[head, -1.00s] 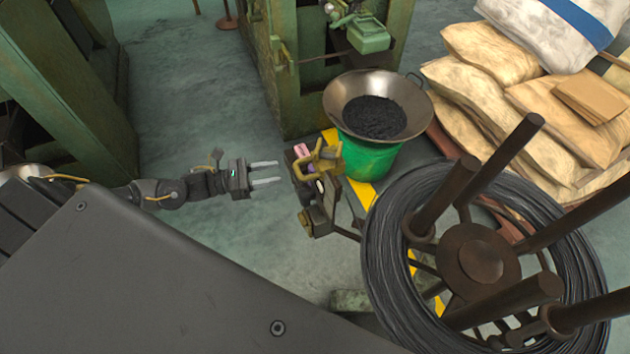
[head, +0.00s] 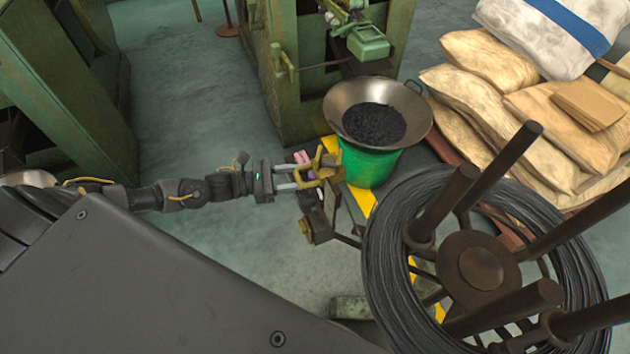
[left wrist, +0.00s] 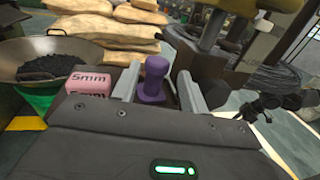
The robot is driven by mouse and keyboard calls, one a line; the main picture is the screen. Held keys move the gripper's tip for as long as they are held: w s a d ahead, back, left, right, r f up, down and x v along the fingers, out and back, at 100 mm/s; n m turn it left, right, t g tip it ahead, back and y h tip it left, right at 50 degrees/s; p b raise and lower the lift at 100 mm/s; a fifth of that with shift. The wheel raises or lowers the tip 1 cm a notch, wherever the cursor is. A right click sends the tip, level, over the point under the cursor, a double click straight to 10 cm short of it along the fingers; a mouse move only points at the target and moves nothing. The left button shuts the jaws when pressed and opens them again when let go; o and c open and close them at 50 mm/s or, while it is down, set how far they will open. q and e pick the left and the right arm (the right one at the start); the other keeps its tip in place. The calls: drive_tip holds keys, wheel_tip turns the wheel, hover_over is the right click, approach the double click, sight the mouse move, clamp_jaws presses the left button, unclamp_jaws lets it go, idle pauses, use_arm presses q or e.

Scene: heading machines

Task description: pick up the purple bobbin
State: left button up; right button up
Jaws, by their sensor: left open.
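The purple bobbin (left wrist: 154,80) stands upright in the left wrist view. It is between the two fingers of my left gripper (left wrist: 160,88). The fingers are open, one on each side of it, and I see a gap on its right; contact on the left side cannot be told. In the head view my left gripper (head: 300,181) reaches in from the left to a small stand (head: 322,220) with a yellow-brown fixture (head: 326,166) on it. The bobbin is mostly hidden there. My right gripper is not in view.
A pink block marked 5mm (left wrist: 90,82) sits just left of the left fingers. Behind the stand are a green bucket (head: 368,166) and a metal pan (head: 345,100) of dark bits. A large wire coil (head: 390,290) on a spool stands at right. Open floor lies left of the stand.

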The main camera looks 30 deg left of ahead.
use_arm(q)
drive_tip(key=x, duration=0.4)
drive_tip(key=shift+w+p, duration=0.2)
drive_tip(key=shift+p, duration=0.1)
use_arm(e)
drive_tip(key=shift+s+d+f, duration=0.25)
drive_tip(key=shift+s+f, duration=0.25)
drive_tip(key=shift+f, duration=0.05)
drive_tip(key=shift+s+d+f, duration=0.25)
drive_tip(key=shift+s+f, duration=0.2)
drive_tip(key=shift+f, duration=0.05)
use_arm(q)
drive_tip(key=shift+c, duration=0.3)
drive_tip(key=c, duration=0.7)
drive_tip(key=shift+r, duration=0.15)
drive_tip(key=shift+c, duration=0.2)
